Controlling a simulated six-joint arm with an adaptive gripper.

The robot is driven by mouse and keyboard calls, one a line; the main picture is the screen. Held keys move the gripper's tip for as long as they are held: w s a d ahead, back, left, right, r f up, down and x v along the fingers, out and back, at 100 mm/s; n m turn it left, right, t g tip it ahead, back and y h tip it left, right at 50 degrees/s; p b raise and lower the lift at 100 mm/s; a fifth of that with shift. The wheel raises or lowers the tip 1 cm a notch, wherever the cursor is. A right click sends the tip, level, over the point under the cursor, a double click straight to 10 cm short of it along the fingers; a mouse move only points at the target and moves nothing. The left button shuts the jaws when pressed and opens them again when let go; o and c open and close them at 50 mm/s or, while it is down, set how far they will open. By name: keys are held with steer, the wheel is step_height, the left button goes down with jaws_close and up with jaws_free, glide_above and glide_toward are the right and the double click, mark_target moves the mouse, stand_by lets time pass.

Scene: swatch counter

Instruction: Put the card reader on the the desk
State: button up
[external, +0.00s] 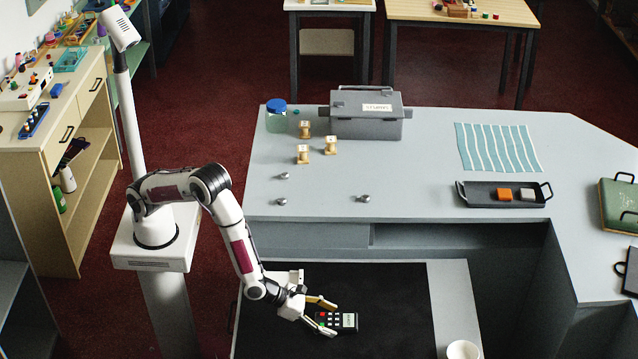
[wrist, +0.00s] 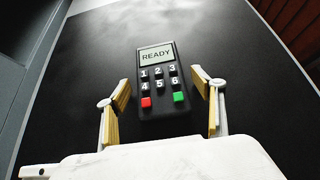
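The card reader (wrist: 157,80) is a black keypad device with a small screen reading READY and red and green keys. In the external view the card reader (external: 347,321) lies on a black mat on a lower surface in front of the counter. My gripper (external: 328,317) is open, its fingers on either side of the reader's near end. In the wrist view my gripper (wrist: 160,95) shows a gap between each finger and the reader. The grey desk (external: 400,150) stands behind, higher than the mat. Which surface is meant by the desk is not marked.
On the grey desk are a grey box (external: 367,114), a blue-lidded jar (external: 276,117), several gold spools (external: 303,154), small metal knobs (external: 363,199), a striped cloth (external: 497,148) and a black tray (external: 503,195). A white cup (external: 462,350) stands right of the black mat (external: 400,290). The desk's middle is clear.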

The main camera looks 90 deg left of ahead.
steer(key=shift+r, duration=0.2)
steer(key=shift+v, duration=5.95)
steer(key=s+a+r+n+g+y, duration=0.1)
steer(key=a+r+n+y, duration=0.2)
steer(key=a+r+n, duration=0.6)
steer(key=s+a+r+n+g+y, duration=0.1)
steer(key=a+r+n+y, duration=0.4)
steer(key=a, duration=0.8)
steer(key=s+a+r+n+g+h, duration=0.1)
steer(key=s+a+r+n+g, duration=0.15)
steer(key=s+a+n, duration=0.45)
steer(key=s+a+r+n+g+h, duration=0.2)
steer(key=s+a+r+n, duration=0.3)
steer(key=s, duration=0.3)
steer(key=s+d+r+n+h, duration=0.2)
steer(key=s+d+n+h, duration=0.3)
steer(key=s+n, duration=0.5)
steer(key=shift+s+t, duration=0.2)
steer(key=shift+t, duration=0.25)
